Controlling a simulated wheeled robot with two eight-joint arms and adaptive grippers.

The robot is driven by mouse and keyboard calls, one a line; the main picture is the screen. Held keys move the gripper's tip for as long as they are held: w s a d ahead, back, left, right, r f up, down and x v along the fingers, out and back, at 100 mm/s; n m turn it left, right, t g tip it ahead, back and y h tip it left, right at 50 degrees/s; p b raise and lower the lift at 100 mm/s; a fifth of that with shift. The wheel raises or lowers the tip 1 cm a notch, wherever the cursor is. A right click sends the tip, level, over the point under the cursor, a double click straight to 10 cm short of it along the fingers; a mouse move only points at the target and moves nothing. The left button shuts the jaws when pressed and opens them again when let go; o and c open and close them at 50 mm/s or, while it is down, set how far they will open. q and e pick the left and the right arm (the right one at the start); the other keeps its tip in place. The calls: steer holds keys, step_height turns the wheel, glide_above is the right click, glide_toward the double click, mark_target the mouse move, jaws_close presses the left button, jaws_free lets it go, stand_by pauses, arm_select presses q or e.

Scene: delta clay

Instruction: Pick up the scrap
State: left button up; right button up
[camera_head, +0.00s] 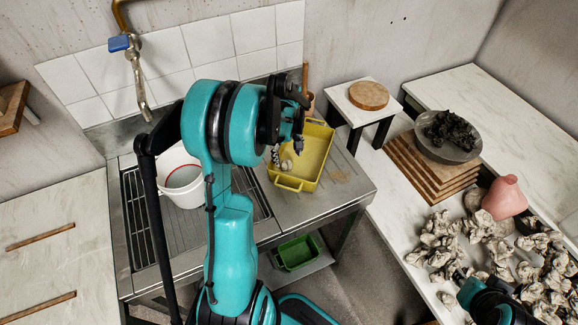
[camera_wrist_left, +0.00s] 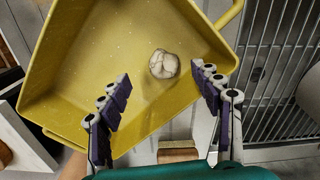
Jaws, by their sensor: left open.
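The scrap, a small off-white lump (camera_wrist_left: 163,64), lies on the floor of the yellow tray (camera_wrist_left: 95,45). In the head view the pale scrap (camera_head: 287,165) shows in the left part of the yellow tray (camera_head: 318,150), just below my fingers. My left gripper (camera_head: 287,150) is over the tray, with its fingers pointing down. In the left wrist view its two dark-padded fingers (camera_wrist_left: 162,76) are spread apart, one on each side of the scrap, with nothing between the pads. My right arm shows at the lower right of the head view, and its fingers cannot be made out.
The tray stands on a metal sink counter (camera_head: 345,190) beside a white bucket (camera_head: 182,180). A small stool (camera_head: 345,100) with a round wooden board (camera_head: 369,95) is behind. Crumpled lumps (camera_head: 440,240), a pink vase (camera_head: 504,198) and a dark bowl (camera_head: 447,150) crowd the right table.

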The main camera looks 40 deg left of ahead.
mark_target(287, 162)
arm_select(q)
steer(key=f, duration=0.1)
steer(key=f+b, duration=0.1)
steer(key=f, duration=0.1)
steer(key=shift+s+a, duration=0.1)
steer(key=shift+s, duration=0.1)
steer(key=shift+f, duration=0.45)
steer(key=shift+r, duration=0.1)
steer(key=c, duration=1.3)
steer(key=shift+o, duration=0.2)
step_height(287, 162, up, 4)
steer(key=shift+r+p, duration=0.15)
steer(key=shift+p, duration=0.75)
steer(key=d+r+p, duration=0.1)
steer(key=d+r, duration=0.1)
steer(key=d, duration=0.2)
steer(key=d+r+p, duration=0.1)
steer(key=d+r, duration=0.1)
steer(key=d, duration=0.1)
steer(key=s+d+r+p, duration=0.1)
steer(key=d+r, duration=0.1)
steer(key=d, duration=0.2)
steer(key=shift+d+r, duration=0.3)
steer(key=shift+r, duration=0.05)
steer(key=shift+c, duration=0.2)
